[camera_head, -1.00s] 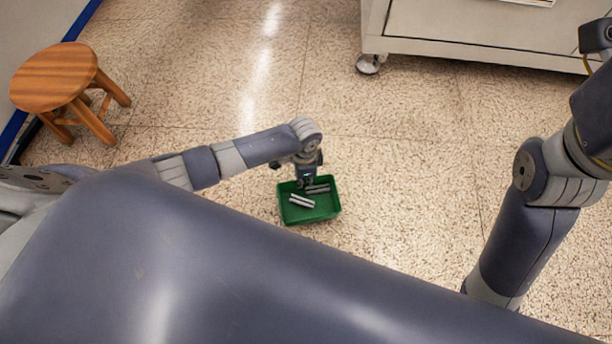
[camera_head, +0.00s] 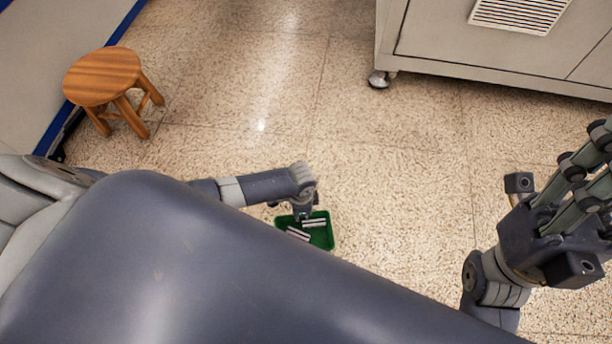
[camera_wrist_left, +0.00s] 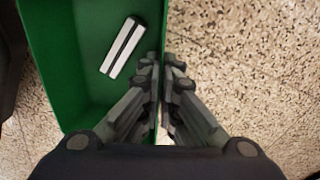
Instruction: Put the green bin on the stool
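The green bin (camera_head: 322,240) is low in front of my body, near the picture's middle. Silvery bars (camera_head: 299,234) lie inside it. My left gripper (camera_head: 304,217) is at the bin's far side. In the left wrist view, its fingers (camera_wrist_left: 166,95) are close together on either side of the bin's wall (camera_wrist_left: 45,75), gripping it. I cannot tell whether the bin touches the floor. The round wooden stool (camera_head: 102,74) stands at upper left, its seat empty. My right gripper (camera_head: 590,180) is at the right edge, away from the bin, its fingertips cut off.
A grey cabinet on casters (camera_head: 440,40) stands at upper right. A blue-edged wall or panel (camera_head: 60,50) is behind the stool at left. The speckled floor (camera_head: 240,110) between the bin, stool and cabinet is clear.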

